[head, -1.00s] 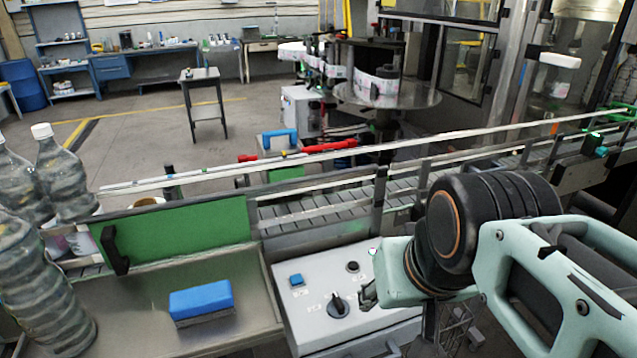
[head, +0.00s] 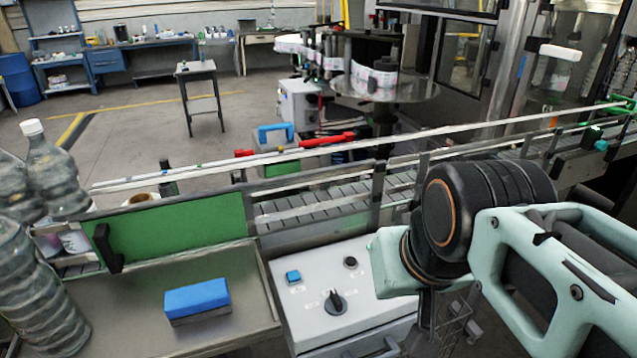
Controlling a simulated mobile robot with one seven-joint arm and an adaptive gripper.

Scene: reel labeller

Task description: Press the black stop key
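The control panel (head: 308,262) is a light grey sloped box below the conveyor, in the lower middle of the head view. A small round black key (head: 350,262) sits at its upper right, uncovered. A square blue key (head: 293,277) is at its upper left, and a black rotary knob (head: 335,302) is lower down. My mint-coloured wrist is at the panel's right edge, just right of the black key in the picture. My gripper is hidden behind the wrist, so its fingers and any contact cannot be seen.
A conveyor (head: 310,205) with guard rails runs behind the panel. Left of the panel, a blue block (head: 197,298) lies on a metal tray (head: 130,310). Clear bottles (head: 58,172) stand at far left. A green guard plate (head: 180,228) stands behind the tray.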

